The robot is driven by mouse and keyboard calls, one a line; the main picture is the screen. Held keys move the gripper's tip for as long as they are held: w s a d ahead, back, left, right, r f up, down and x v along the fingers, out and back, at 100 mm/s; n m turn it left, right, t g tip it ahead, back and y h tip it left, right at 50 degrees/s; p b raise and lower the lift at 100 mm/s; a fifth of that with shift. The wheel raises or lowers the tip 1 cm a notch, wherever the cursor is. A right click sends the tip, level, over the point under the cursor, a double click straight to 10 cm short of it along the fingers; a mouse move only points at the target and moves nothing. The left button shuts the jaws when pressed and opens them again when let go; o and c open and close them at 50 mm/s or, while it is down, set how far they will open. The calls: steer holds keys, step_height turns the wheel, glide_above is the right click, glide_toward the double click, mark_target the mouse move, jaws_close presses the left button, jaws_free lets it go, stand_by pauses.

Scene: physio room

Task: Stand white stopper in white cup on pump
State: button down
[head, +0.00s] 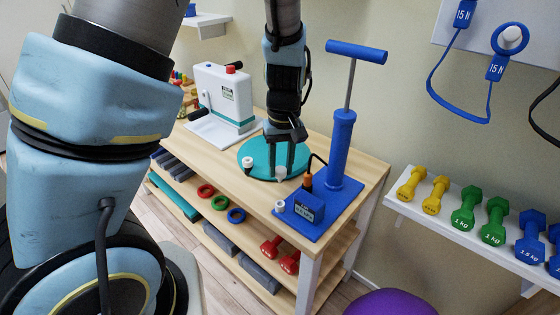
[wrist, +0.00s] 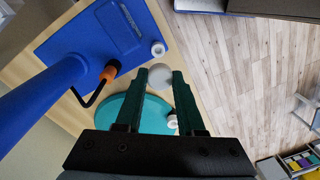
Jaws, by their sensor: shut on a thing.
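My gripper (head: 284,168) is shut on the white stopper (head: 281,173), whose pale round end (wrist: 160,75) shows between the fingertips in the wrist view. It holds the stopper near the front right edge of the teal disc. The white cup (head: 280,206) sits at the front left corner of the pump's blue base (head: 312,228). It also shows as a small white ring in the wrist view (wrist: 158,48), just beyond the fingertips. The blue pump (head: 342,150) stands upright to the right of my gripper.
Another white stopper-like piece (head: 248,162) stands on the teal disc (head: 262,150). An orange-tipped black hose (head: 307,180) rises beside the blue gauge box (head: 309,207). A white device (head: 226,95) stands at the back left of the wooden table. Dumbbells (head: 467,207) line a shelf at right.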

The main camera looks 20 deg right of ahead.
mark_target(281, 182)
steer(key=shift+f+b, duration=3.1)
steer(key=shift+f, duration=0.25)
steer(key=shift+f+b, duration=0.75)
steer(key=shift+f, duration=0.65)
steer(key=shift+c, duration=2.2)
jaws_free()
steer(key=shift+o, duration=0.2)
steer(key=shift+r+p, duration=3.4)
steer(key=shift+r, duration=0.1)
steer(key=shift+a, duration=0.1)
